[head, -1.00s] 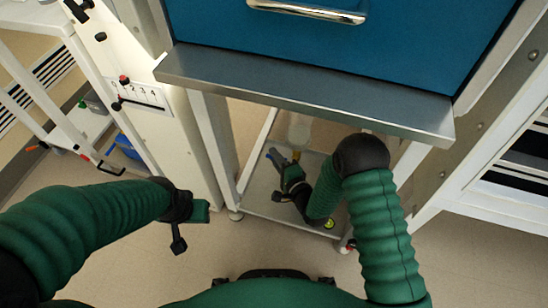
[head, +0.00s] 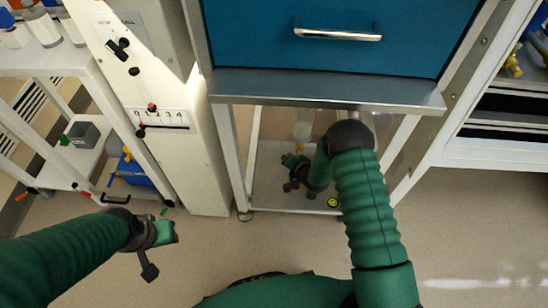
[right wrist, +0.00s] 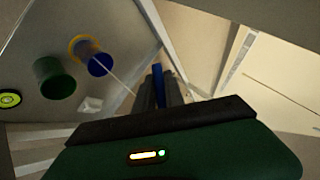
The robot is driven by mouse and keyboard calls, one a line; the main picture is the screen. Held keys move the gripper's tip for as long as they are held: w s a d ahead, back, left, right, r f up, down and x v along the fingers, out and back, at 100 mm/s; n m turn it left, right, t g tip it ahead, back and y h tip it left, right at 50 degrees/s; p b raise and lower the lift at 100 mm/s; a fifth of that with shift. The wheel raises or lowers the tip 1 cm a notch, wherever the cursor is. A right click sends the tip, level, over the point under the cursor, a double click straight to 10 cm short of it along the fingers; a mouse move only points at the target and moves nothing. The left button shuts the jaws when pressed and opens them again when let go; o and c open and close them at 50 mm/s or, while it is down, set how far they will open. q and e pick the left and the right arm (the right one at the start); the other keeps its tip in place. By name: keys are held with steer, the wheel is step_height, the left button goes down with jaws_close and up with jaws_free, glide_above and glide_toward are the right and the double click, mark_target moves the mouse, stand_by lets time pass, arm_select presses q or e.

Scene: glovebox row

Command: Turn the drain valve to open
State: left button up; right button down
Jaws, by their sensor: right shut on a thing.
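The drain valve shows as a narrow blue lever (right wrist: 157,73) between my right fingers in the right wrist view. My right gripper (head: 292,172) is under the blue-fronted cabinet, shut on this lever.
A steel ledge (head: 330,90) juts out above my right arm. A pale lower shelf (head: 265,197) lies under the cabinet. The right wrist view shows a blue cylinder with a yellow ring (right wrist: 97,63) and a green cylinder (right wrist: 54,79). Racks flank both sides; the floor in front is clear.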

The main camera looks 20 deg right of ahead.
steer(key=shift+s+d+f+n+g+h+p, duration=0.1)
steer(key=shift+s+d+f+n+g+h, duration=0.15)
steer(key=shift+d+n+h, duration=0.4)
steer(key=shift+s+d+f+n+g+h+p, duration=0.15)
steer(key=shift+d+f+n+g+h, duration=0.2)
steer(key=shift+h, duration=0.6)
steer(key=shift+s+d+f+n+g+h+p, duration=0.1)
steer(key=shift+s+d+f+n+g+h, duration=0.15)
steer(key=shift+d+n+h, duration=0.4)
steer(key=shift+a+m+h, duration=0.15)
steer(key=shift+m+h, duration=0.1)
steer(key=c, duration=1.4)
jaws_free()
steer(key=shift+w, duration=0.15)
steer(key=shift+c, duration=0.2)
steer(key=p+v, duration=0.6)
steer(key=v, duration=1)
steer(key=shift+r, duration=0.4)
